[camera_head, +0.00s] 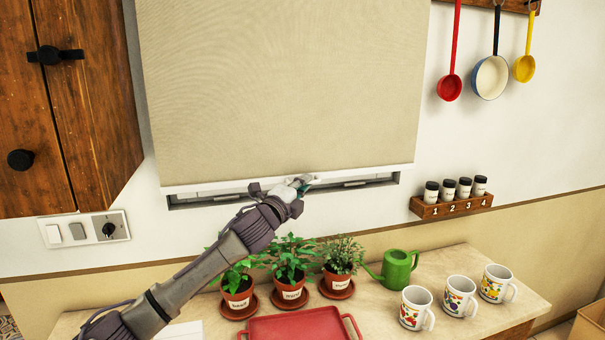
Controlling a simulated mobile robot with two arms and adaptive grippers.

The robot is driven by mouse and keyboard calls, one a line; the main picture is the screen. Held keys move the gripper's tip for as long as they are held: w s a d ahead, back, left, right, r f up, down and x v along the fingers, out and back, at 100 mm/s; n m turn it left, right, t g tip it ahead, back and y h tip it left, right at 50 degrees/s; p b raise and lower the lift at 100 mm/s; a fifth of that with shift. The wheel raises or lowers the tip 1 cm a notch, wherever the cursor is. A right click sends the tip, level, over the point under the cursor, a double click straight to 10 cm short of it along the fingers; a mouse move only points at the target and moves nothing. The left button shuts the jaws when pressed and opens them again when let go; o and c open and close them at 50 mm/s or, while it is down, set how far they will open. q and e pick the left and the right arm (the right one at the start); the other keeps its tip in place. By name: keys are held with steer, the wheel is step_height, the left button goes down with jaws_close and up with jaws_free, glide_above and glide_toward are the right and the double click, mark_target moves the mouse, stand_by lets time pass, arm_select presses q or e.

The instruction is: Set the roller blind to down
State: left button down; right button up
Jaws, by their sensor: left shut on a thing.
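The beige roller blind (280,80) hangs over the window and covers nearly all of it. Its white bottom bar (355,173) sits a little above the lower edge of the window frame (346,184), and a thin strip of window shows beneath it. My left gripper (303,183) is at the middle of the bottom bar and is shut on it. The fingertips partly hide the bar there, so the exact grip is hard to see. My right gripper is not in view.
Below the window, a counter (441,262) holds several potted herbs (290,290), a green watering can (397,268), mugs (416,309) and a red tray (300,325). A spice rack (450,205) is on the wall at right. A wooden cabinet (95,120) stands left of the blind.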

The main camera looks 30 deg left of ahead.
arm_select(q)
steer(key=shift+f+b, duration=0.65)
steer(key=shift+f, duration=1.1)
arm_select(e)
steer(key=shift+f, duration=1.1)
arm_select(q)
steer(key=c, duration=1.3)
jaws_free()
steer(key=shift+w+f, duration=0.1)
steer(key=shift+w, duration=0.1)
steer(key=shift+c, duration=0.2)
steer(key=shift+o, duration=0.5)
steer(key=shift+w, duration=0.2)
steer(key=s+f, duration=0.1)
steer(key=s, duration=1.1)
steer(key=shift+d+f, duration=0.3)
steer(key=shift+d, duration=0.15)
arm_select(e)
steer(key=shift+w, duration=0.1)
arm_select(q)
steer(key=shift+f, duration=0.1)
